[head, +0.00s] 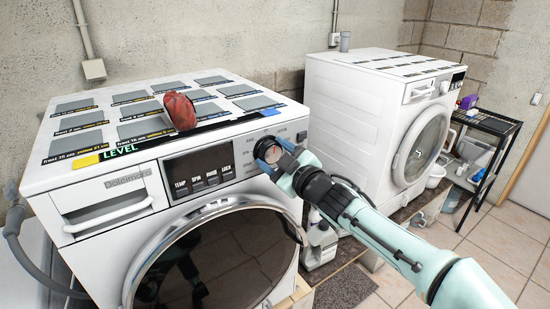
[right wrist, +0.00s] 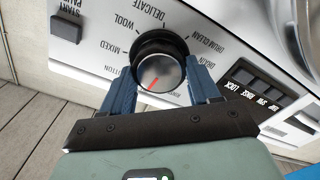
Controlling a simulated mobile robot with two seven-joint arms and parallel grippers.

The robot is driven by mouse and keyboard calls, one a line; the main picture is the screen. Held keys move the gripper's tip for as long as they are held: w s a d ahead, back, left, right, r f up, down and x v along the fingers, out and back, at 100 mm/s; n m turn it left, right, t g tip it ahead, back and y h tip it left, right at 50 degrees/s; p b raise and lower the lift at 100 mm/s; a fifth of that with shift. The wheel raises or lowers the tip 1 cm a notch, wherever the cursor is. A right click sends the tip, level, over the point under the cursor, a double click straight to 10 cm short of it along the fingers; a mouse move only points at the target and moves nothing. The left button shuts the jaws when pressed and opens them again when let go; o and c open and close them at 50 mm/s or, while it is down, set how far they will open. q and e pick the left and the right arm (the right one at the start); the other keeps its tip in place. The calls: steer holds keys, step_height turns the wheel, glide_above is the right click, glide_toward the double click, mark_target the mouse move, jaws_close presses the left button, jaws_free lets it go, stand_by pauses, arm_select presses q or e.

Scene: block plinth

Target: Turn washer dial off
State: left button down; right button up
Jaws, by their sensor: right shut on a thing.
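The washer (head: 100,190) is white with a round glass door, at the left of the head view. Its dial (head: 268,150) is a dark ring with a silver face, at the right of the control panel. The dial also shows in the right wrist view (right wrist: 160,72), its red mark pointing down-left in that picture, on the side near the labels partly hidden by my fingers. My right gripper (head: 275,157) is shut on the dial, with one blue finger on each side in the right wrist view (right wrist: 163,84). My left gripper is not in view.
A red-brown object (head: 180,111) lies on the washer's top among grey label plates. A second white machine (head: 350,120) stands to the right. A black rack (head: 485,150) with bottles stands beyond it. Tiled floor (head: 490,240) is open at the right.

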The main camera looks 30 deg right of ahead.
steer(key=shift+n, duration=0.7)
steer(key=o, duration=1.1)
steer(key=shift+c, duration=0.2)
steer(key=shift+s, duration=0.15)
steer(key=s+d+p, duration=0.1)
steer(key=s, duration=1.2)
